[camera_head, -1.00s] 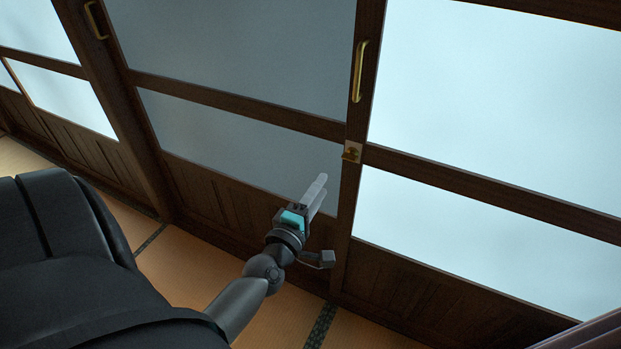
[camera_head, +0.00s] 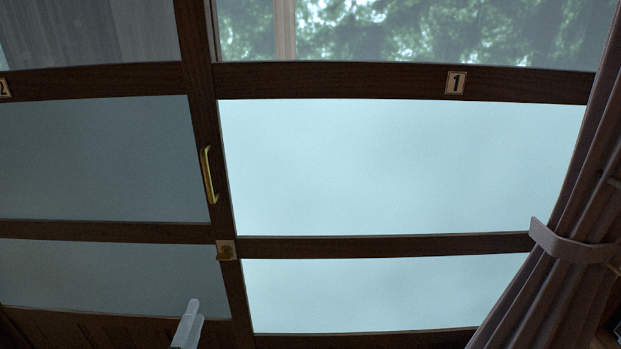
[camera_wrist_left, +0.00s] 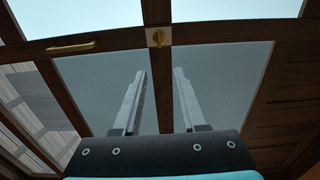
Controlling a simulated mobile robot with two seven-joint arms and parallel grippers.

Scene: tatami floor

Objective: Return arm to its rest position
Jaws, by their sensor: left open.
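My left gripper (camera_head: 188,322) shows at the bottom of the head view, with only its pale fingers in the picture. In the left wrist view its two fingers (camera_wrist_left: 157,100) stand apart with nothing between them, so it is open and empty. The fingers point towards the wooden sliding door with frosted panes. My right gripper is not in view.
A tied curtain (camera_head: 559,265) hangs at the right. A number 1 plate (camera_head: 455,83) is on the upper rail. The floor is out of the head view.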

